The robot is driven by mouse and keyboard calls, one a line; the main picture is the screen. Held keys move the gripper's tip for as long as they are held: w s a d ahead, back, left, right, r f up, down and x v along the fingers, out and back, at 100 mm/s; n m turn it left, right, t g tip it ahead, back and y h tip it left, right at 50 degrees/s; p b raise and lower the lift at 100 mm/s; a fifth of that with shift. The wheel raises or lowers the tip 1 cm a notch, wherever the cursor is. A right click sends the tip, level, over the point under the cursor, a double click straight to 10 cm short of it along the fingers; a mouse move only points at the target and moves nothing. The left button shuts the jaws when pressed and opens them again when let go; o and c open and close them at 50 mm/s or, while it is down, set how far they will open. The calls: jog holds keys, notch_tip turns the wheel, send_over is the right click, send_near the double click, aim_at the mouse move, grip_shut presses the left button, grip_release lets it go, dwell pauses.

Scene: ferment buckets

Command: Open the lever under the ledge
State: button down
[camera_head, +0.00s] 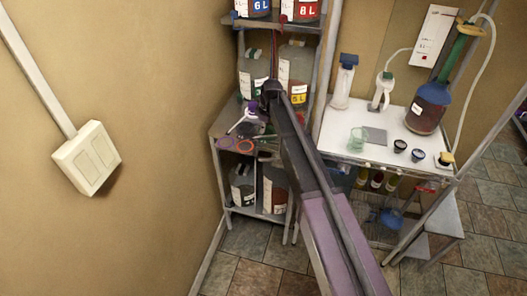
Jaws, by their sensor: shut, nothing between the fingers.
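A shelf unit with several labelled jugs stands against the wall in the head view. Its middle shelf (222,129) juts forward as a ledge, with two jugs standing below it. The left lower jug (242,186) shows its label; the right lower jug (275,190) is partly covered by my arm. I cannot make out a lever under the ledge; it may be too small or hidden. My arm reaches from the bottom right to the shelf unit, and its dark far joint is in front of the middle jugs. My gripper cannot be picked out beyond that joint.
A purple and white item (247,113) and coloured rings (245,145) lie on the middle shelf. At right, a white table (385,152) holds a blue-topped carboy (430,105), bottles and small cups. A switch box (87,158) is on the left wall. Tiled floor (255,270) shows in front.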

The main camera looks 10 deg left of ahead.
jog(key=shift+d+f+b, duration=0.2)
jog(key=shift+f+b, duration=0.3)
jog(key=shift+f, duration=0.1)
dwell(0.5)
jog(key=b, duration=1)
send_over(263, 159)
jog(key=a, duration=0.1)
notch_tip(263, 159, down, 10)
jog(key=shift+w+r, duration=0.1)
jog(key=shift+d+f+b, duration=0.3)
jog(key=shift+f+b, duration=0.55)
jog(key=shift+f, duration=0.05)
jog(key=shift+d+f+b, duration=0.3)
jog(key=shift+f+b, duration=0.55)
jog(key=shift+f, duration=0.05)
jog(key=shift+d, duration=0.1)
